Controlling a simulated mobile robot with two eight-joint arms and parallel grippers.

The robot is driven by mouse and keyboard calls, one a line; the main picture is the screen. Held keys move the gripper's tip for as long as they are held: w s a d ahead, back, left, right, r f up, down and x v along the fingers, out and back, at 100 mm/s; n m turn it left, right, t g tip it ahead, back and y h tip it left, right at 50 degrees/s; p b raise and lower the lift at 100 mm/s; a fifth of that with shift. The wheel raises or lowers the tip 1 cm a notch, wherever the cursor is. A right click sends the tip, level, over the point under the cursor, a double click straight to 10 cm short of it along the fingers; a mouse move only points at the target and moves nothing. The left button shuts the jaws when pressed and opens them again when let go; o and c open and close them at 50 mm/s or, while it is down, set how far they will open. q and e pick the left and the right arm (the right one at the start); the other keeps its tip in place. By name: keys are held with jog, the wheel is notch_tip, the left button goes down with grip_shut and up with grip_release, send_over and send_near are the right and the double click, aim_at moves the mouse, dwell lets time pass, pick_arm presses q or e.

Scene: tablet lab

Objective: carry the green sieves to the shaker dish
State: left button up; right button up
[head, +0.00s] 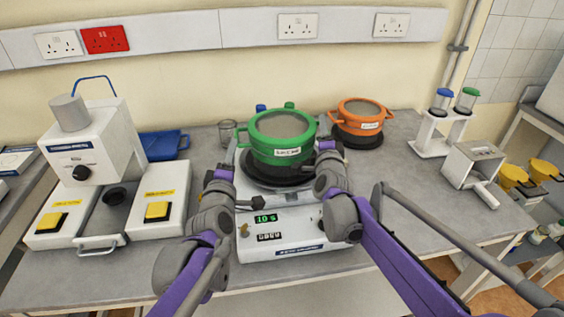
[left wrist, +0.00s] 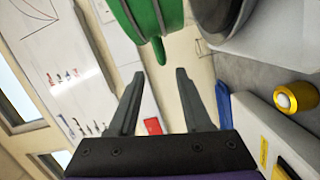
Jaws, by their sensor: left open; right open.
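The green sieves (head: 283,153), a stack with a mesh top and a white label, stand upright over the dark round shaker dish (head: 262,186) on the white shaker. Whether they rest fully on the dish is hard to tell. In the left wrist view the green sieves (left wrist: 131,20) show at the top, their handle just beyond the fingertips, with the dark dish (left wrist: 222,14) beside them. My left gripper (head: 228,166) is open and empty at their left side. My right gripper (head: 327,150) is open at their right side; its fingertips are partly hidden.
An orange sieve stack (head: 361,118) stands on a dark base behind right. A white rack (head: 440,132) with blue- and green-capped jars is further right. A white machine (head: 92,145) with yellow buttons stands left, a blue tray (head: 163,144) behind it. Bench between shaker and right-hand rack is clear.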

pick_arm(q)
jog(key=shift+s, duration=0.1)
pick_arm(e)
jog(key=s, duration=1.2)
jog(key=shift+a+f, duration=0.2)
jog(key=shift+f, duration=0.25)
